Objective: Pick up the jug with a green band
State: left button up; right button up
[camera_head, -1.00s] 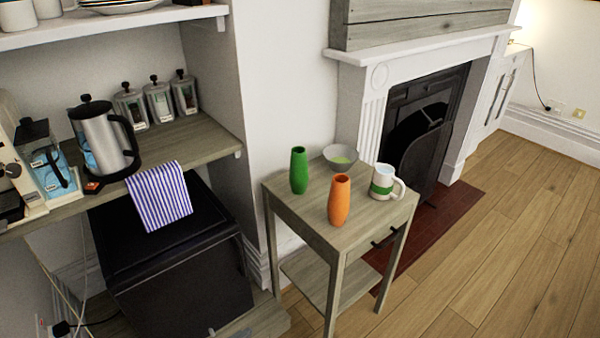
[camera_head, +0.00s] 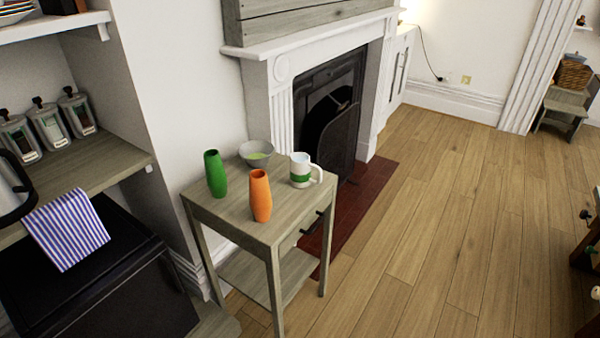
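The jug with a green band (camera_head: 301,170) is white with a handle on its right side. It stands upright on the small wooden side table (camera_head: 222,213), near its right end. An orange vase (camera_head: 260,196) stands in front and to the left of it, apart from it. A green vase (camera_head: 215,174) stands at the table's left, and a grey bowl (camera_head: 256,154) stands at the back. Neither of my grippers shows in the view.
A white fireplace (camera_head: 283,100) with a dark red hearth (camera_head: 366,205) stands behind the table. A shelf with jars (camera_head: 48,128) and a striped cloth (camera_head: 66,232) over a black appliance (camera_head: 120,290) are at the left.

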aim_at(301, 165)
jog(key=i+l+u, duration=0.1)
jog(key=u, duration=0.7)
jog(key=i+l+u, duration=0.1)
jog(key=l+u, duration=0.3)
jog(key=i+l+u, duration=0.1)
jog(key=l+u, duration=0.6)
jog(key=l, duration=2.25)
jog(key=u, duration=0.05)
